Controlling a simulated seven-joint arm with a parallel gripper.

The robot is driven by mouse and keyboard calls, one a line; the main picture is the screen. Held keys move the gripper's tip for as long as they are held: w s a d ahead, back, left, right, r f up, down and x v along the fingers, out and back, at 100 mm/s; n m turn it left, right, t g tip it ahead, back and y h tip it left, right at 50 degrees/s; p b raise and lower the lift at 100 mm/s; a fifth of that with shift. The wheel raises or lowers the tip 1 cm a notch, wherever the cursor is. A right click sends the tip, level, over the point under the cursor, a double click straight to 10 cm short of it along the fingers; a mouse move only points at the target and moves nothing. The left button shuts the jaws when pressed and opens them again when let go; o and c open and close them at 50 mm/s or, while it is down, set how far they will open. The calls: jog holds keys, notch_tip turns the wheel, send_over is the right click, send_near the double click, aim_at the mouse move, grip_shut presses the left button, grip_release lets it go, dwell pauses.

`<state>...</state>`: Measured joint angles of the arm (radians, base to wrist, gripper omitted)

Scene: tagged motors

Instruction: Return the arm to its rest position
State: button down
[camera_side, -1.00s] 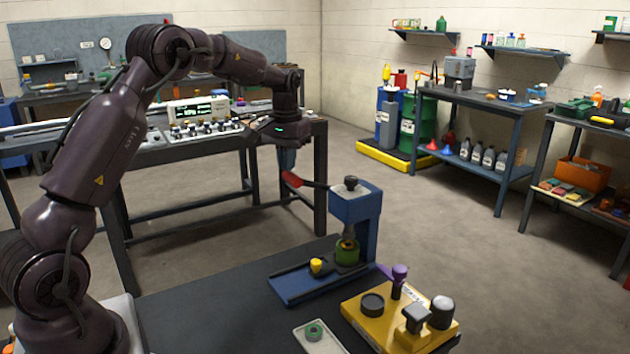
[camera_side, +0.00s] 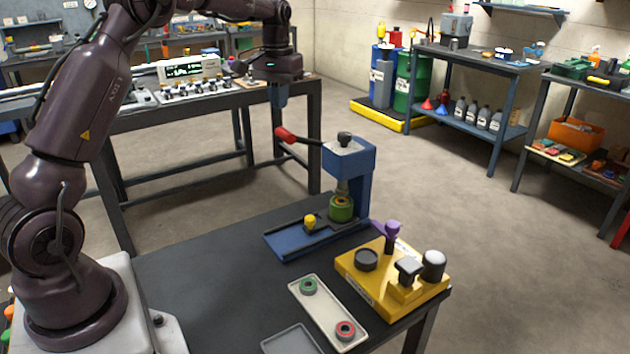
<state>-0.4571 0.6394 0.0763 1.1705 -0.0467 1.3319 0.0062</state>
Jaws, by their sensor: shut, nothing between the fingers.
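My arm stands on a pale base at the left of the dark work table and reaches across at the top of the picture. My gripper (camera_side: 279,103) hangs pointing down, shut and empty. It appears above the red-handled lever (camera_side: 285,134) of the blue press (camera_side: 347,168), apart from it. The upper arm is cut off by the top edge of the picture.
A green-rimmed part (camera_side: 342,209) sits in the press. A yellow fixture (camera_side: 388,283) with dark and purple pieces stands at the right. A pale tray (camera_side: 328,311) holds a green-ringed and a red-ringed part. The table's front left is bare.

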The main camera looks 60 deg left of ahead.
jog(key=shift+w+f, duration=0.1)
jog(key=shift+f, duration=0.1)
jog(key=s+d+r+m+t, duration=0.2)
jog(key=s+d+m, duration=0.1)
jog(key=s+d, duration=0.9)
jog(key=s+d+r+m+t, duration=0.3)
jog(key=s+d, duration=0.9)
jog(key=shift+s+r+t, duration=0.15)
jog(key=shift+r+t, duration=0.15)
